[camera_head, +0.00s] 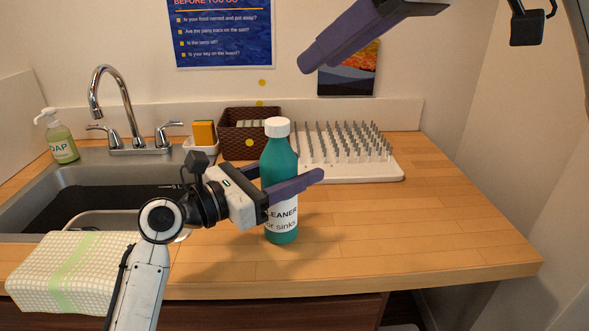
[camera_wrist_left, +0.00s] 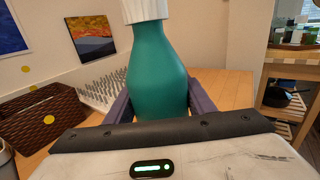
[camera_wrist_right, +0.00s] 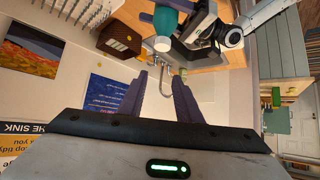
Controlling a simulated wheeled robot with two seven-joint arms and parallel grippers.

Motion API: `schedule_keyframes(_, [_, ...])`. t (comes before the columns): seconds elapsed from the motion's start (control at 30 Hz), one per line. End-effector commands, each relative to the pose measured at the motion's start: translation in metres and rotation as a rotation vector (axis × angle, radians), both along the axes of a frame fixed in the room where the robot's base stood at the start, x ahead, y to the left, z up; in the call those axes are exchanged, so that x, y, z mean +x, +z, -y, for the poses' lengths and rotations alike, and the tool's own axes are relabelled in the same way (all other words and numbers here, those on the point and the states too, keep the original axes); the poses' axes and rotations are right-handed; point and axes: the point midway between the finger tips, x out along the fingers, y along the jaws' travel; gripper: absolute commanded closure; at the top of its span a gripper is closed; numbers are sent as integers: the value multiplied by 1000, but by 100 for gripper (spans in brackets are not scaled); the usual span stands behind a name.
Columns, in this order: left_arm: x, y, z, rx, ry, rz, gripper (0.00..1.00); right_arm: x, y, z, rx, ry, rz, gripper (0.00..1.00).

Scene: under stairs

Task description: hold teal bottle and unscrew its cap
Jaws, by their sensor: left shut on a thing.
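The teal bottle (camera_head: 280,165) stands upright on the wooden counter, with a white cap (camera_head: 277,127) on top and a white label with black text. My left gripper (camera_head: 295,190) is shut around the bottle's body at about mid-height. In the left wrist view the bottle (camera_wrist_left: 160,70) sits between its fingers, and the cap (camera_wrist_left: 146,10) is cut off by the top edge. My right gripper (camera_head: 310,62) is raised in the air, above and to the right of the cap, apart from it. In the right wrist view the right gripper (camera_wrist_right: 152,95) is open, with nothing between its fingers.
A white spiked drying rack (camera_head: 345,165) stands behind the bottle to the right. A brown woven basket (camera_head: 235,138) and a dish with a sponge (camera_head: 204,133) are behind it. The sink (camera_head: 80,180), faucet and a checked cloth (camera_head: 70,270) are left. The counter's right front is clear.

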Motion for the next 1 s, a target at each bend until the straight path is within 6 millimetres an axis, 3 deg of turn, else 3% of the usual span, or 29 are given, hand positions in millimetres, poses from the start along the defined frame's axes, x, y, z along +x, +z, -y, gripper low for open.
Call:
schedule_keyframes(0.47, [0,-1,0,2,0,-1,100,0,0,0,0,0,0,69])
schedule_keyframes(0.6, [0,-1,0,2,0,-1,100,2,-4,-1,-25,9,19,48])
schedule_keyframes(0.63, [0,-1,0,2,0,-1,100,4,-6,-2,-41,15,33,48])
schedule_keyframes(0.77, [0,-1,0,2,0,-1,100,18,-26,-5,-186,69,146,48])
schedule_keyframes(1.0, [0,-1,0,2,0,-1,100,49,-72,-15,-679,267,479,48])
